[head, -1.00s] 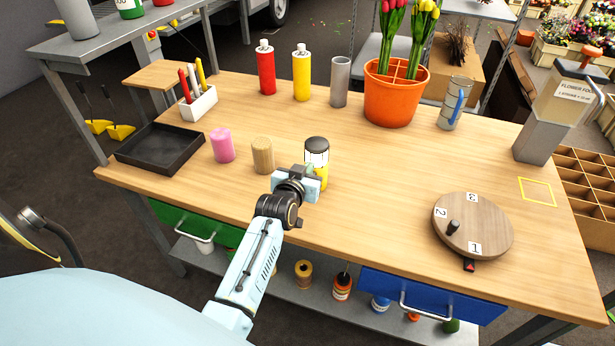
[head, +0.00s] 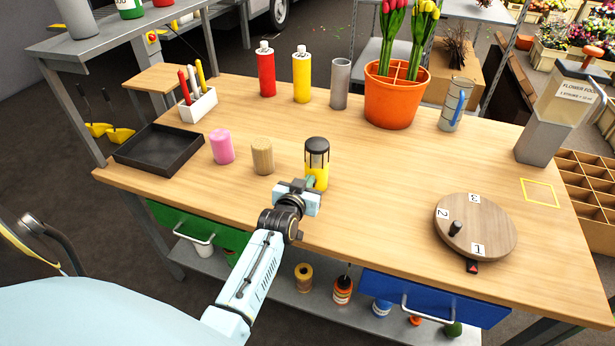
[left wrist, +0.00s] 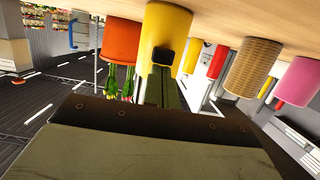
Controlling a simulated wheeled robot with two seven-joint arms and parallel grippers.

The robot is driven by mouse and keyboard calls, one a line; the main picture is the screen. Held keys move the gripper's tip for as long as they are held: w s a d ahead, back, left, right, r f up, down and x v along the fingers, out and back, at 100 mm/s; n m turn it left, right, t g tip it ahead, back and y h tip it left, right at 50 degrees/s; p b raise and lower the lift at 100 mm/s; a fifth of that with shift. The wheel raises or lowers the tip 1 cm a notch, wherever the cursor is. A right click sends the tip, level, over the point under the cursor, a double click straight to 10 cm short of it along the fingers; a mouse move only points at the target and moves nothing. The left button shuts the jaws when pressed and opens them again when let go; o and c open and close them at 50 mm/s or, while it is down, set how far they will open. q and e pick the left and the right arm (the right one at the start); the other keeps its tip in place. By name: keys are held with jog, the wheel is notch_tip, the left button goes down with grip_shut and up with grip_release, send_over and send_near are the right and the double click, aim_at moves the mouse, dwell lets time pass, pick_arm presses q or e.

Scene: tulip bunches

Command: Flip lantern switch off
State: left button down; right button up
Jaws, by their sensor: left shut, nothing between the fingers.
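The lantern (head: 317,160) stands upright on the table, with a yellow base, a dark cap and glass that looks dull and unlit. In the left wrist view, which is upside down, its yellow base (left wrist: 178,28) carries a black switch (left wrist: 163,56). My left gripper (head: 311,183) is shut and empty, at the near side of the lantern's base. In the left wrist view its fingertips (left wrist: 160,72) point at the switch and overlap its lower edge; I cannot tell whether they touch. My right gripper is not in view.
An orange pot of tulips (head: 391,97) stands behind to the right. A numbered turntable (head: 490,215) lies at the right. The table between the lantern and turntable is clear.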

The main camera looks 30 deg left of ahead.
aim_at(313, 163)
pick_arm(q)
jog(key=shift+s+f, duration=0.1)
jog(key=shift+f, duration=0.1)
notch_tip(313, 163, up, 4)
jog(key=p, duration=0.4)
jog(key=shift+r, duration=0.15)
jog(key=shift+s+r+p, duration=0.15)
jog(key=shift+r+p, duration=0.15)
jog(key=shift+p, duration=0.25)
jog(key=v, duration=0.9)
jog(key=shift+s, duration=0.25)
jog(key=shift+d+f, duration=0.1)
jog(key=shift+f, duration=0.05)
